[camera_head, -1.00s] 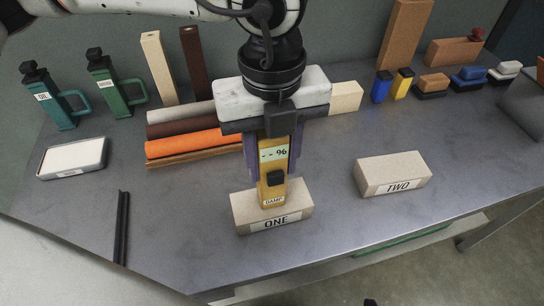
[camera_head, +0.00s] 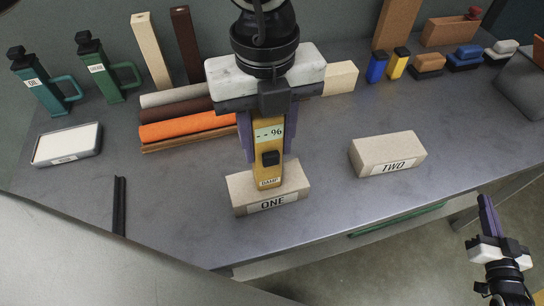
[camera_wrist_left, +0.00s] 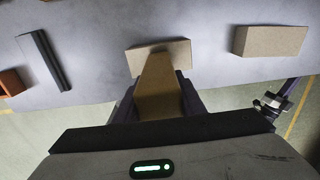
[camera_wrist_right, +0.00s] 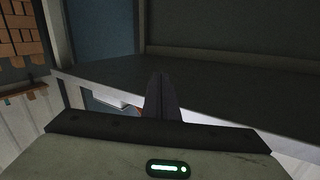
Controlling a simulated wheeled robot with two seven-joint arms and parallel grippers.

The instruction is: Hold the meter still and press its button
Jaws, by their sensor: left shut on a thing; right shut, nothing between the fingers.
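The yellow meter (camera_head: 266,160) stands upright over the brick labelled ONE (camera_head: 240,193), its lower end at the brick's top. Its display reads "- - 96", with a black button (camera_head: 270,158) below and a DAMP label near the bottom. My left gripper (camera_head: 264,142) is shut on the meter from above, purple fingers on both sides; the left wrist view shows the meter's back (camera_wrist_left: 160,85) between the fingers. My right gripper (camera_head: 487,212) is shut and empty, low at the right beyond the table's front edge. In the right wrist view its fingers (camera_wrist_right: 161,92) are together.
A brick labelled TWO (camera_head: 388,153) lies to the right. Behind are rolls (camera_head: 185,127), upright bars, green bottles (camera_head: 100,68) and small coloured blocks (camera_head: 398,62). A pale block in a grey tray (camera_head: 94,152) and a black strip (camera_head: 119,205) lie left. The front middle is clear.

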